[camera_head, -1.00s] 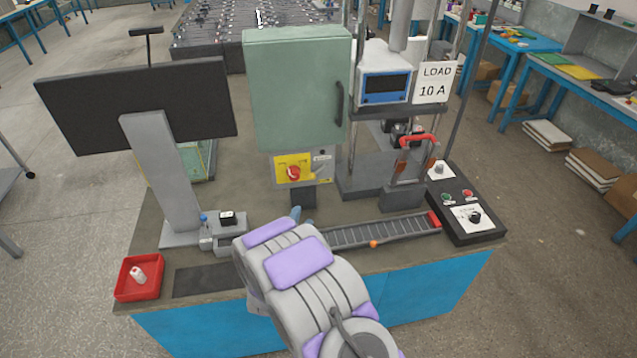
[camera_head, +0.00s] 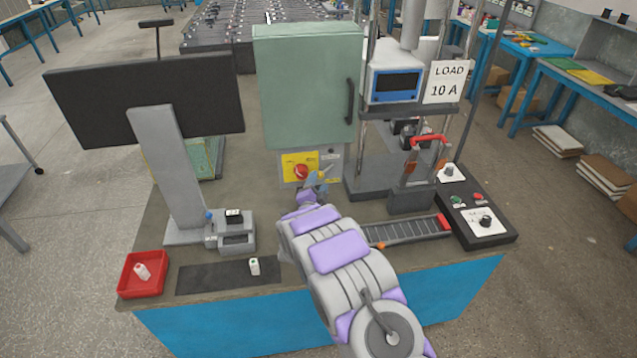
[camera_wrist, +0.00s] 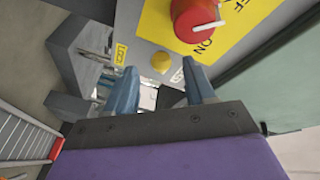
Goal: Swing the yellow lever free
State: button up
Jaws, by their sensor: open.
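A small yellow rounded knob (camera_wrist: 160,63), which looks like the end of the yellow lever, shows on the grey box face in the wrist view. It lies between the blue fingertips of my gripper (camera_wrist: 160,72), which is open; I cannot tell whether they touch it. In the head view my gripper (camera_head: 318,182) is at the lower right of the grey switch box (camera_head: 328,153), below the green cabinet, and a little yellow shows between the fingers. A red rotary switch (camera_head: 302,172) on a yellow plate is just left; it also shows in the wrist view (camera_wrist: 198,20).
The green cabinet (camera_head: 305,90) overhangs the box. A test stand (camera_head: 410,200) with a red handle is close on the right. The roller track (camera_head: 405,231) and black control box (camera_head: 480,222) are nearer. A white cell (camera_head: 254,266) stands on the dark mat (camera_head: 205,280).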

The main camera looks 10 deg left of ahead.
aim_at(326, 171)
jog(key=shift+w+d, duration=0.1)
jog(key=shift+w, duration=1)
grip_shut()
